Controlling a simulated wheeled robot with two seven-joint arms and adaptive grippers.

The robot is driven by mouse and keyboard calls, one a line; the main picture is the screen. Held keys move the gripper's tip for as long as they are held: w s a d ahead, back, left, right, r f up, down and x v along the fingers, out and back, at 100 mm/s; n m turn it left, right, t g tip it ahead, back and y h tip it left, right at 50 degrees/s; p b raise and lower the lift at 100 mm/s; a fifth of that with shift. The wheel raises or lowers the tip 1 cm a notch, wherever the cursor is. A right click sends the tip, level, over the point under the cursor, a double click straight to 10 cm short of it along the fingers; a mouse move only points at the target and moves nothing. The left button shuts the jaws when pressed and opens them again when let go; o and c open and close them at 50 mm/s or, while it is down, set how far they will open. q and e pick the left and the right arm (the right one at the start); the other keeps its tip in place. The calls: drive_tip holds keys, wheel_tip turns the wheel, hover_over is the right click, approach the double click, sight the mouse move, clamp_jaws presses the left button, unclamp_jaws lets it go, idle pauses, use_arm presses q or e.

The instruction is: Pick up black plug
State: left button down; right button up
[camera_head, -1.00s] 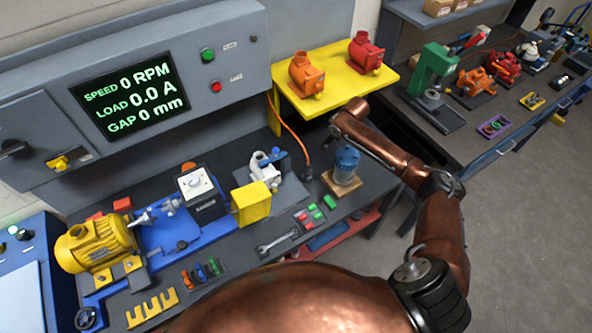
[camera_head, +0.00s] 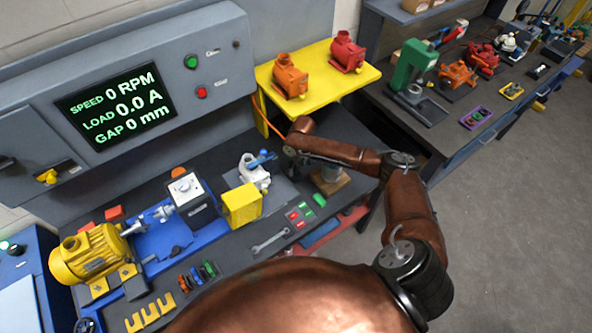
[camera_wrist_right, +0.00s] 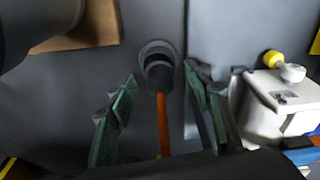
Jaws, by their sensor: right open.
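The black plug (camera_wrist_right: 157,68) shows in the right wrist view at the end of an orange cable (camera_wrist_right: 163,125). It lies in front of the fingertips, in line with the space between them. My right gripper (camera_wrist_right: 160,92) is open, with a green-padded finger on each side of the cable and nothing held. In the head view the right gripper is a dark shape under the copper arm, above the dark bench, and the plug is hidden there. My left gripper is not in view.
A white vise-like device (camera_head: 254,172) stands just left of the right gripper; it also shows in the wrist view (camera_wrist_right: 278,98). A small motor on a wooden block (camera_head: 330,182) is close on the right, partly covered by my arm. A yellow shelf (camera_head: 318,92) rises behind.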

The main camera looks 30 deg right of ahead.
drive_tip(key=shift+f, duration=0.2)
drive_tip(key=shift+c, duration=0.7)
clamp_jaws()
